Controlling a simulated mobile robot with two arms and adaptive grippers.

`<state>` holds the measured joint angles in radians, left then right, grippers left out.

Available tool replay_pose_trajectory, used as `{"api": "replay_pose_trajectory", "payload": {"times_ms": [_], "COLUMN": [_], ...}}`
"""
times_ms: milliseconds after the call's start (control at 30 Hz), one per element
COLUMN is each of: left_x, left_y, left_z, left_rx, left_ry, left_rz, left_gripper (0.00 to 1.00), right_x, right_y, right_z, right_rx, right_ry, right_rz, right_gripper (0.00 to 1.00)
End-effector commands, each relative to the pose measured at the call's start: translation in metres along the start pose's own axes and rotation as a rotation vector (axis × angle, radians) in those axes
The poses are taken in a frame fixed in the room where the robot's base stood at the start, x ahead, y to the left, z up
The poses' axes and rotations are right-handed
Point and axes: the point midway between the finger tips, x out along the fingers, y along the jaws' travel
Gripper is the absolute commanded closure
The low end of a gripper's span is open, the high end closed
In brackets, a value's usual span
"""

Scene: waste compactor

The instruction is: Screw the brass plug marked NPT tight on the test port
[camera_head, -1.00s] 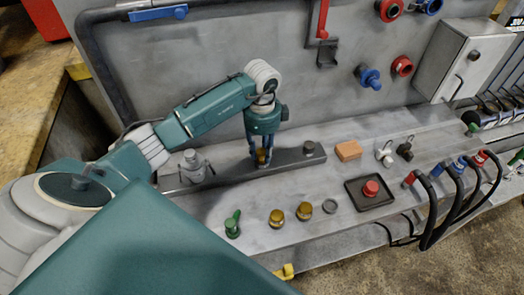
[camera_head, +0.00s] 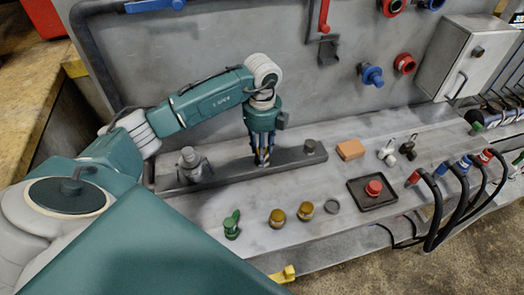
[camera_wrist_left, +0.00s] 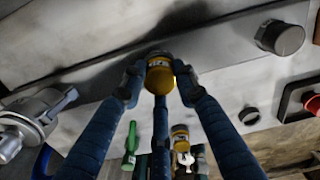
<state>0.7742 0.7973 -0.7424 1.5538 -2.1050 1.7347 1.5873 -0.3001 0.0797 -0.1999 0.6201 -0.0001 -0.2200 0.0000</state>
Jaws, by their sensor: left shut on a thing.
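My left gripper (camera_head: 262,163) points down over the grey metal bar (camera_head: 287,160) on the bench. Its fingers are shut on a brass plug, which they mostly hide in the head view. In the left wrist view the brass plug (camera_wrist_left: 159,74) shows between the blue fingertips, with a pale label too small to read. The plug is at the bar; the test port under it is hidden, so I cannot tell how deep it sits. Two other brass plugs (camera_head: 277,217) (camera_head: 305,211) stand on the bench in front. My right gripper is not in view.
On the bar are a grey valve fitting (camera_head: 190,163) at left and a dark cap (camera_head: 310,146) at right. A green plug (camera_head: 232,226), a grey ring (camera_head: 332,206), a red button on a black tray (camera_head: 350,190) and an orange block (camera_head: 350,149) are on the bench.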

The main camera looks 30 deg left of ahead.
Motion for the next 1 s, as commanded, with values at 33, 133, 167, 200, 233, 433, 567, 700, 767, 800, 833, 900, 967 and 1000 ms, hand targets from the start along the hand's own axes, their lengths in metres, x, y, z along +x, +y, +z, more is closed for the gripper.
{"api": "replay_pose_trajectory", "payload": {"times_ms": [33, 133, 167, 200, 233, 433, 567, 700, 767, 800, 833, 900, 967, 1000], "left_x": [0.002, 0.0007, 0.0004, 0.0001, -0.0002, -0.0003, -0.0002, 0.0, 0.0004, 0.0004, 0.0004, 0.0004, 0.0003, -0.0001], "left_y": [-0.0004, -0.0005, -0.0004, -0.0003, -0.0002, -0.0002, -0.0002, -0.0001, 0.0001, 0.0001, 0.0, 0.0, 0.0, 0.0], "left_z": [0.0009, 0.0003, 0.0003, 0.0001, 0.0001, 0.0, 0.0, 0.0, -0.0002, -0.0002, -0.0001, -0.0001, -0.0001, -0.0002], "left_rx": [0.06, 0.14, 0.15, 0.157, 0.158, 0.155, 0.153, 0.153, 0.153, 0.153, 0.152, 0.152, 0.151, 0.142], "left_ry": [-0.003, -0.002, -0.001, -0.001, -0.001, -0.001, -0.001, -0.001, 0.0, 0.0, 0.0, 0.0, 0.0, 0.0], "left_rz": [-0.002, -0.002, -0.002, -0.001, -0.001, -0.001, -0.001, -0.001, 0.0, 0.0, 0.0, 0.0, 0.0, 0.0], "left_gripper": [0.98, 0.98, 0.98, 0.98, 0.98, 0.59, 0.49, 0.49, 0.52, 0.52, 0.52, 0.52, 0.52, 0.52], "right_x": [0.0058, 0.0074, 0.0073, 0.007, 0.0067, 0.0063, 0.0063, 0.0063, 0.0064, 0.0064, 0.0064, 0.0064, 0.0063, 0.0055], "right_y": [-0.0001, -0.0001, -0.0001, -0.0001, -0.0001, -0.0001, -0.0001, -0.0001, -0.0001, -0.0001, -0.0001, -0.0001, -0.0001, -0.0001], "right_z": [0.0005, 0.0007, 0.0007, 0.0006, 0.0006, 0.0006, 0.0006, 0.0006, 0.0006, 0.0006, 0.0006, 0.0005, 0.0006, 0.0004], "right_rx": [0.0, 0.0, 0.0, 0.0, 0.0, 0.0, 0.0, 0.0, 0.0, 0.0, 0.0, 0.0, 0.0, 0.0], "right_ry": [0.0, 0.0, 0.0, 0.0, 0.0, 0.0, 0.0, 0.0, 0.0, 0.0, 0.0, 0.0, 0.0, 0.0], "right_rz": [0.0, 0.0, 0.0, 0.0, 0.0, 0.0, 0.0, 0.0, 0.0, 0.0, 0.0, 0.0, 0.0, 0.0], "right_gripper": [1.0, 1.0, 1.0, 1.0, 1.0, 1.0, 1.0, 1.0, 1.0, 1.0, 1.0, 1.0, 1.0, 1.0]}}
